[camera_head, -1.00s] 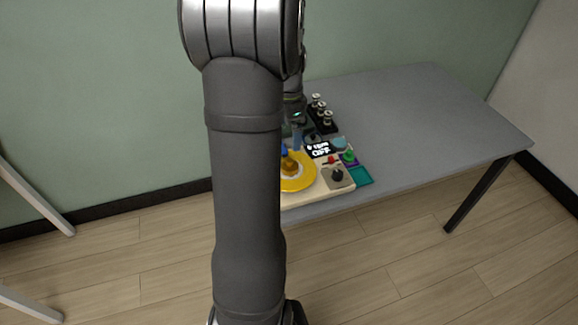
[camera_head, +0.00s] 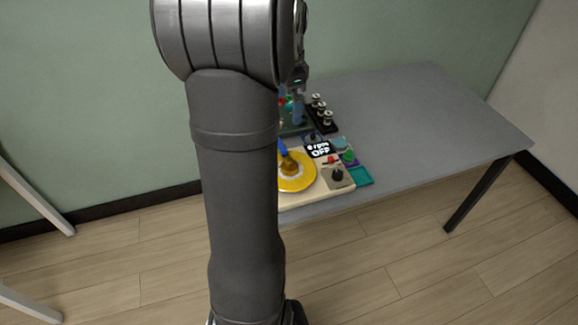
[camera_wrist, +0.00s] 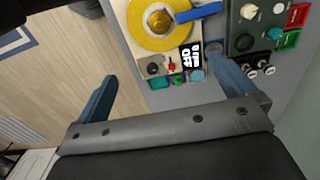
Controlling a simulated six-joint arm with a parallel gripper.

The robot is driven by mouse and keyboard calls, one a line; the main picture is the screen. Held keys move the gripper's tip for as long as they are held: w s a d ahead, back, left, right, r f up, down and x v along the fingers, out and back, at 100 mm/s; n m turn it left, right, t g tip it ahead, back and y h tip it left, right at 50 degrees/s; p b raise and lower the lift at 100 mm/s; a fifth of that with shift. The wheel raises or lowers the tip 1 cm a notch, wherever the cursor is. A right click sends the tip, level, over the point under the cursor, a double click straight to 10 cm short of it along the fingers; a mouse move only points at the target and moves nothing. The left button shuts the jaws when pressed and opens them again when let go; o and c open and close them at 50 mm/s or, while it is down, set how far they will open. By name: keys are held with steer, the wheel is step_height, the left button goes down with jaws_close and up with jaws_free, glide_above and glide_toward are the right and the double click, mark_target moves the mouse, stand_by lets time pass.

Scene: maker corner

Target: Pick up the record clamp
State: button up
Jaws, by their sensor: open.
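The yellow platter of a turntable shows in the wrist view (camera_wrist: 160,42) and, partly behind my arm, in the head view (camera_head: 299,184). A round gold-brown piece, apparently the record clamp, sits at its middle in the wrist view (camera_wrist: 159,20) and in the head view (camera_head: 290,168). A blue tonearm (camera_wrist: 199,13) reaches over the platter's edge. My gripper (camera_wrist: 162,66) is open, its two blue fingers wide apart with nothing between them. In the head view, a finger (camera_head: 298,111) shows behind the platter; the gripper is apart from the gold-brown piece.
The turntable's cream base carries a 0 RPM OFF display (camera_head: 319,149), a dark knob (camera_head: 337,174) and coloured controls. A dark green panel box (camera_wrist: 252,25) and a black rack of small capped cylinders (camera_head: 321,114) stand close by. The grey table (camera_head: 420,120) is clear at right.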

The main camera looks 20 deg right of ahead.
steer(key=shift+r, duration=0.45)
steer(key=c, duration=1.1)
step_height(320, 180, down, 16)
steer(key=shift+s+r, duration=0.15)
steer(key=shift+c, duration=0.2)
steer(key=shift+d+f, duration=0.1)
steer(key=shift+f, duration=2.8)
